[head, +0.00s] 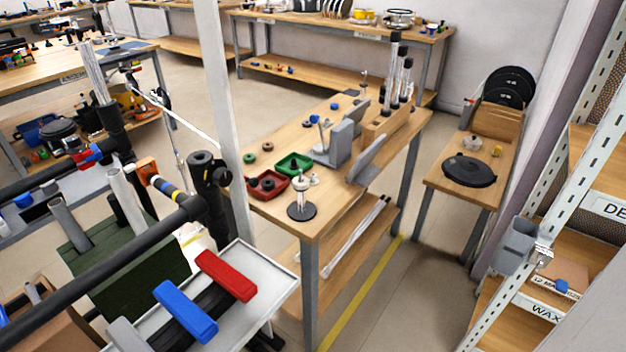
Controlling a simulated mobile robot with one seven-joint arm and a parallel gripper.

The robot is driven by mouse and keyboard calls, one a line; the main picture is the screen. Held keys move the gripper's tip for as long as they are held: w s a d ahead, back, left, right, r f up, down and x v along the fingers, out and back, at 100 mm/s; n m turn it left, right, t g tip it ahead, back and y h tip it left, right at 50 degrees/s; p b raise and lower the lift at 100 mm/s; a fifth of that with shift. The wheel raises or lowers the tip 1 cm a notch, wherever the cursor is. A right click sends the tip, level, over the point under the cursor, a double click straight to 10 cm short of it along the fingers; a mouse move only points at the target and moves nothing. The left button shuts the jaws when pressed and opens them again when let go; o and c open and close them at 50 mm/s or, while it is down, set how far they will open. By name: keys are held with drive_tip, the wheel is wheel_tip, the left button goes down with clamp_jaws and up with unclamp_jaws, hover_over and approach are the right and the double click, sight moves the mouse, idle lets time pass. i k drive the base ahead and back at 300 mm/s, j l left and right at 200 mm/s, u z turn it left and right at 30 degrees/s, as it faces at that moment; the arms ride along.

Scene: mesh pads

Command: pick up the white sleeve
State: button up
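I cannot tell for certain which thing is the white sleeve. A small stand with a round black base and an upright pale post (301,201) is at the near end of the middle wooden bench (345,165). A small whitish piece (314,180) is right behind it. A pale tube (127,198) leans among the black bars at the left. Long whitish rods (352,238) lie on the bench's lower shelf. My gripper is not in view.
The bench holds a red tray (267,186), a green tray (294,164) and grey upright plates. A pale post (220,110) and black bars stand at the left. A pale tray (255,285) with red and blue bars is near. Bare floor (400,290) lies right of the bench.

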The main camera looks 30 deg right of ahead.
sight(313, 181)
drive_tip(key=i+l+z, duration=0.15)
drive_tip(key=z, duration=0.2)
drive_tip(key=i+l+z, duration=0.1)
drive_tip(key=z, duration=0.25)
drive_tip(key=i+z, duration=0.2)
drive_tip(key=z, duration=0.15)
drive_tip(key=i+j, duration=0.4)
